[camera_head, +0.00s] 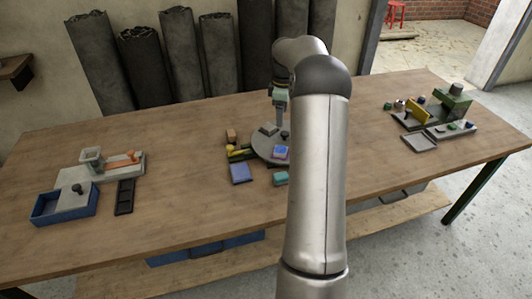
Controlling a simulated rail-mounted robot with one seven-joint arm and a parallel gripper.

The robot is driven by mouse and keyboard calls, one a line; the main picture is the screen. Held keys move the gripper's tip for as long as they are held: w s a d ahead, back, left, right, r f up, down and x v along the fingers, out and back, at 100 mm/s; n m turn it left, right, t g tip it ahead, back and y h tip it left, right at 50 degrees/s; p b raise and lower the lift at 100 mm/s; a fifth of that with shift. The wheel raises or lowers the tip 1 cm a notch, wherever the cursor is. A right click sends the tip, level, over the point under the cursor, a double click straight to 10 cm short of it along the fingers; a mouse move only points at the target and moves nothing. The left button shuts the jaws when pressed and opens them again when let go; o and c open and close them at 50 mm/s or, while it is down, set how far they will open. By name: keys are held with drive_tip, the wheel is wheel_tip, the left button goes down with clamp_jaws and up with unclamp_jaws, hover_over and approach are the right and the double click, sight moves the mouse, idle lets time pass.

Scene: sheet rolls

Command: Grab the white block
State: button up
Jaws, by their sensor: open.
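My gripper (280,118) points down over the back of the round grey disc (262,151) in the middle of the table, partly behind my own arm. It is open, and I see nothing held in it. A small pale grey-white block (268,129) lies on the disc, just left of and below the fingers. It may be the white block, but its colour is hard to tell at this size. A blue-purple block (281,152) and a small dark piece (285,135) also sit on the disc. My arm hides the disc's right side.
Around the disc are a blue block (241,173), a teal block (281,178), a yellow piece (237,150) and an orange-brown block (231,135). A blue box (62,213) stands left, a green machine (452,101) right. Dark sheet rolls (148,68) stand behind. Bare wood separates these groups.

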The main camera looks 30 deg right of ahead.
drive_tip(key=p, duration=0.2)
hover_over(281, 149)
drive_tip(key=f, duration=1)
drive_tip(key=shift+s+a+f, duration=0.25)
drive_tip(key=shift+a+f, duration=0.1)
drive_tip(key=shift+w+d+f+p, duration=0.1)
drive_tip(key=shift+f+p, duration=0.3)
drive_tip(key=shift+f, duration=1)
drive_tip(key=shift+w+d+f+p, duration=0.1)
drive_tip(key=shift+f+p, duration=0.3)
drive_tip(key=shift+f, duration=0.95)
drive_tip(key=c, duration=1.3)
drive_tip(key=shift+r, duration=0.1)
drive_tip(key=shift+c, duration=0.2)
